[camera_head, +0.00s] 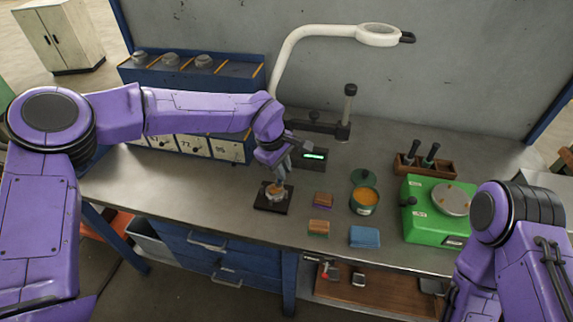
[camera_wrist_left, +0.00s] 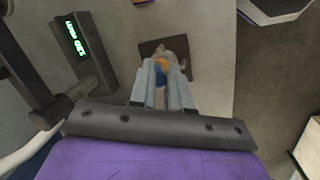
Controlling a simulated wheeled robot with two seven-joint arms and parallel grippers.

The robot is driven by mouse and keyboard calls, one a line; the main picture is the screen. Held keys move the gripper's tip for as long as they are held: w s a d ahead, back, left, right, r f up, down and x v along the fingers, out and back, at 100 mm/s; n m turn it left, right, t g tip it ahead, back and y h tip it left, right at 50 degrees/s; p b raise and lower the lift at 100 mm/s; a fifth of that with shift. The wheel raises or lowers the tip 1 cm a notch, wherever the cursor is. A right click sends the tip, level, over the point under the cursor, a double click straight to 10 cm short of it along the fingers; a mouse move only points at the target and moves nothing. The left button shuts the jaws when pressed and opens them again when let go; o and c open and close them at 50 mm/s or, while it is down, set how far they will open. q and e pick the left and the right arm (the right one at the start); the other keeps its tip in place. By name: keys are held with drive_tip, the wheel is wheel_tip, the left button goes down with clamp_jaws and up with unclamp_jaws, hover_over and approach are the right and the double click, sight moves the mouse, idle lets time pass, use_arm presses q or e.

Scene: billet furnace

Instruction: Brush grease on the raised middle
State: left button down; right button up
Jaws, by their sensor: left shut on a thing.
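A small metallic workpiece (camera_head: 274,194) with orange on its middle sits on a black square plate (camera_head: 261,203) near the front of the bench. The dark plate (camera_wrist_left: 181,71) also shows in the left wrist view. My left gripper (camera_head: 280,180) is right above the workpiece, pointing down, shut on a slim brush (camera_wrist_left: 160,98) whose blue part shows between the fingers. The brush tip is mostly hidden; orange shows just beyond the fingertips, and I cannot tell whether they touch. An open green tin (camera_head: 364,200) of orange grease stands to the right. My right gripper is out of view.
A green lid (camera_head: 363,177) lies behind the tin. Two small brush-like blocks (camera_head: 319,227) and a folded blue cloth (camera_head: 364,237) lie in front. A green machine (camera_head: 422,222) with a round plate stands right. A display box (camera_head: 313,158) and stand are behind my left gripper.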

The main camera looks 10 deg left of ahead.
use_arm(q)
drive_tip(key=s+a+r+p, duration=0.2)
drive_tip(key=a+r, duration=0.1)
drive_tip(key=r, duration=0.3)
drive_tip(key=shift+s+a, duration=0.2)
drive_tip(key=shift+s, duration=0.15)
idle(0.7)
drive_tip(key=shift+w+d+v, duration=0.1)
drive_tip(key=shift+d+v, duration=0.05)
drive_tip(key=shift+v, duration=0.6)
drive_tip(key=shift+w+d+v, duration=0.1)
drive_tip(key=shift+v, duration=0.6)
